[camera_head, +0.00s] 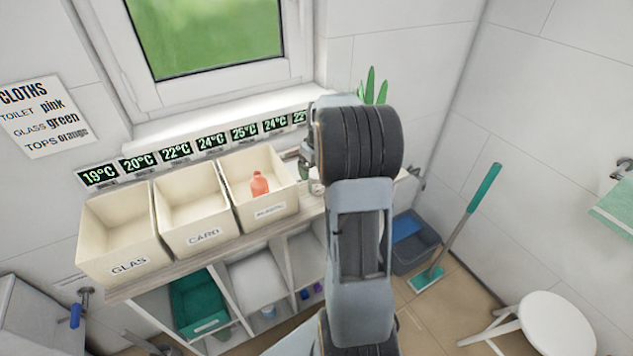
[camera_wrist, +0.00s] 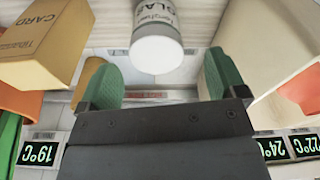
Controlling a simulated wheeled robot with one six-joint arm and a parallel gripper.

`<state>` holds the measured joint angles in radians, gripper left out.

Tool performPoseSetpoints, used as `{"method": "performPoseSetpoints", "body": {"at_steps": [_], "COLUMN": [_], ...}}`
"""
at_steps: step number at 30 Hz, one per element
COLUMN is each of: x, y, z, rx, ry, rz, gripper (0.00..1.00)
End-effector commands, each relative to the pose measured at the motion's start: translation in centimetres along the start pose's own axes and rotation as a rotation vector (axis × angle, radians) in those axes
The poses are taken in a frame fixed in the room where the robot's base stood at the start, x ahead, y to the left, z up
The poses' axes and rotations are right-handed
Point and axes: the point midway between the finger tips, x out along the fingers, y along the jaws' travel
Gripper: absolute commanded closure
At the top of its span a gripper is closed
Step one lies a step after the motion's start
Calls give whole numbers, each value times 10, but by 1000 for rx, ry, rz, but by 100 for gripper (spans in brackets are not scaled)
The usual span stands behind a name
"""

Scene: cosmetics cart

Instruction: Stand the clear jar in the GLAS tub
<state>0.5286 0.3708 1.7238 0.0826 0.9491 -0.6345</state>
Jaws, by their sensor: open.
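The GLAS tub (camera_head: 100,268) is the left of three cream tubs on the shelf under the window. Its visible inside looks empty. My gripper (camera_wrist: 162,78) has its two green-padded fingers spread apart with nothing between the pads.
The CARD tub (camera_head: 190,243) looks empty, and the right tub (camera_head: 280,205) holds a red bottle (camera_head: 259,184). In the wrist view a box marked CARD (camera_wrist: 35,45) is close on the left and a cream wall (camera_wrist: 265,40) on the right. Temperature displays (camera_head: 177,151) line the wall behind.

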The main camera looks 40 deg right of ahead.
Motion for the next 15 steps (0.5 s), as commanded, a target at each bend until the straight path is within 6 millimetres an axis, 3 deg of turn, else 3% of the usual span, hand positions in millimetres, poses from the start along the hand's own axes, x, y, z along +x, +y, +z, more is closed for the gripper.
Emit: {"method": "performPoseSetpoints", "body": {"at_steps": [7,15], "x": [14,49], "y": [1,4], "z": [0,1], "rx": [0,1], "ry": [-1,-2], "rz": [-1,-1], "gripper": [10,10]}}
